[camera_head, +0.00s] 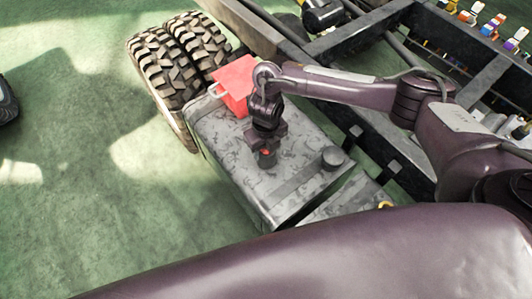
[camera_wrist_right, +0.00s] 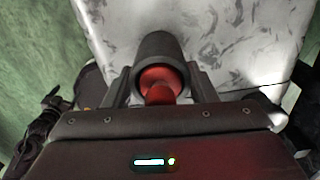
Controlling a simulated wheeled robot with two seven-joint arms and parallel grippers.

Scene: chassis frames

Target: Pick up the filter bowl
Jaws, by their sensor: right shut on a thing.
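The filter bowl (camera_head: 266,160) is a small dark cylinder with a red part at its upper end. It is at the top of the grey mottled tank (camera_head: 225,135); I cannot tell whether it touches the tank. My right gripper (camera_head: 266,146) points down over the tank and is shut on the filter bowl. In the right wrist view, the dark bowl (camera_wrist_right: 158,46) with red inside sits between the two fingers. My left gripper is not in view.
A red box-like container (camera_head: 235,82) stands at the tank's far end, near two large tyres (camera_head: 180,60). A dark round cap (camera_head: 333,157) is on the tank. The chassis frame (camera_head: 350,40) runs behind. Green floor lies open at left.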

